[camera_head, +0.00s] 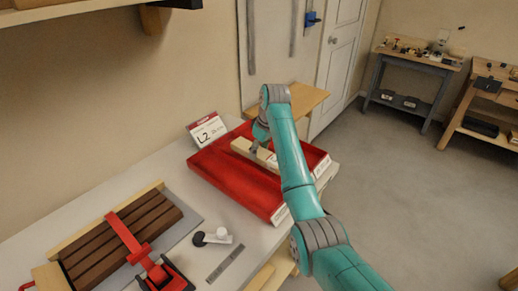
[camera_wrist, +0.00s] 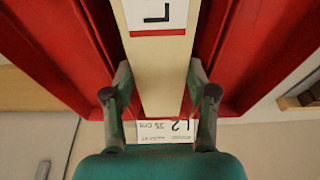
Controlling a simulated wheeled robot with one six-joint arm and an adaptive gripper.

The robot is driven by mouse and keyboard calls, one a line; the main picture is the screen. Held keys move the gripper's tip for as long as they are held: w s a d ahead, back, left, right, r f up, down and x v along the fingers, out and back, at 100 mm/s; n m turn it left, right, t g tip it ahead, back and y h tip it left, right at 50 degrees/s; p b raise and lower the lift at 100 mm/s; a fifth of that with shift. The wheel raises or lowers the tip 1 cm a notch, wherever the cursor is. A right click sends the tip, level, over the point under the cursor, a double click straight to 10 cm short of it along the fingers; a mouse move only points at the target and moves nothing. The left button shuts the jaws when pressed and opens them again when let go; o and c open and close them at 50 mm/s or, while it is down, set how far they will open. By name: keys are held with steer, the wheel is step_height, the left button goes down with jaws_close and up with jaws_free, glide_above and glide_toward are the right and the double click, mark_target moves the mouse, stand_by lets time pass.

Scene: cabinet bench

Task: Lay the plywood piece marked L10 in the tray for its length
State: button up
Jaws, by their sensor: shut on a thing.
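My gripper (camera_wrist: 160,92) is shut on a pale plywood piece (camera_wrist: 163,78), with one finger on each side of it. A white label on the piece shows an "L" in the wrist view; the rest of the mark is cut off by the frame edge. In the head view the piece (camera_head: 241,146) is over the red tray (camera_head: 222,172), partly hidden by my arm. I cannot tell whether it touches the tray. Red tray walls (camera_wrist: 60,50) show on both sides of it. A card reading "L2" (camera_head: 207,130) stands behind the tray; it also shows upside down in the wrist view (camera_wrist: 165,127).
The tray is on a light bench (camera_head: 150,178). A slatted brown wood block with a red clamp (camera_head: 125,235), a black-and-white item (camera_head: 212,237) and a grey strip (camera_head: 225,264) lie at the front left. A wooden board (camera_head: 308,100) is behind my arm.

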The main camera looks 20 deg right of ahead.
steer(key=shift+f, duration=0.3)
stand_by(0.4)
steer(key=o, duration=1.4)
steer(key=shift+c, duration=0.2)
steer(key=shift+c, duration=0.6)
steer(key=w+a+v, duration=0.1)
steer(key=v, duration=0.8)
steer(key=shift+w+r, duration=0.3)
steer(key=shift+r, duration=0.35)
